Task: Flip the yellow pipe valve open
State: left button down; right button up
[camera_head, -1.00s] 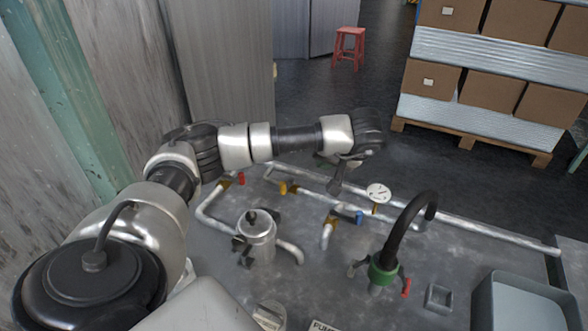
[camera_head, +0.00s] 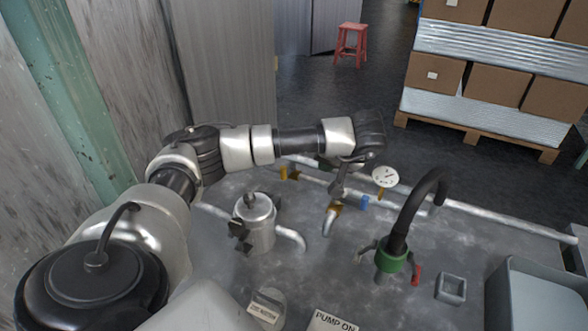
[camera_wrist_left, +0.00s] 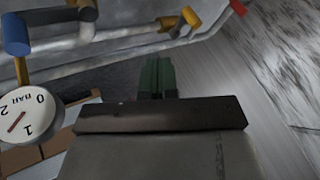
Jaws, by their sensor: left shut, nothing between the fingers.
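The yellow pipe valve (camera_head: 288,174) sits on the piping at the back of the bench, just below my left forearm in the head view. Its yellow lever (camera_wrist_left: 190,17) shows at the top of the left wrist view, beside a pale pipe. I cannot tell whether the valve is open or closed. My left gripper (camera_head: 337,192) points down, to the right of the yellow valve and close above the pipes. In the left wrist view its green fingers (camera_wrist_left: 157,78) are together, empty and apart from the lever. My right gripper is not in view.
A blue-handled valve (camera_head: 365,202) and a dial gauge (camera_head: 385,176) stand right of my left gripper. A metal canister (camera_head: 256,222), a black hose (camera_head: 410,215) with a green collar and a grey bin (camera_head: 535,300) occupy the bench. A wall rises at left.

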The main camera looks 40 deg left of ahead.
pick_arm(q)
jog(key=a+f+b, duration=0.2)
jog(key=a+f, duration=0.6)
jog(key=a, duration=0.1)
jog(key=shift+s+a, duration=0.25)
jog(key=shift+s, duration=0.2)
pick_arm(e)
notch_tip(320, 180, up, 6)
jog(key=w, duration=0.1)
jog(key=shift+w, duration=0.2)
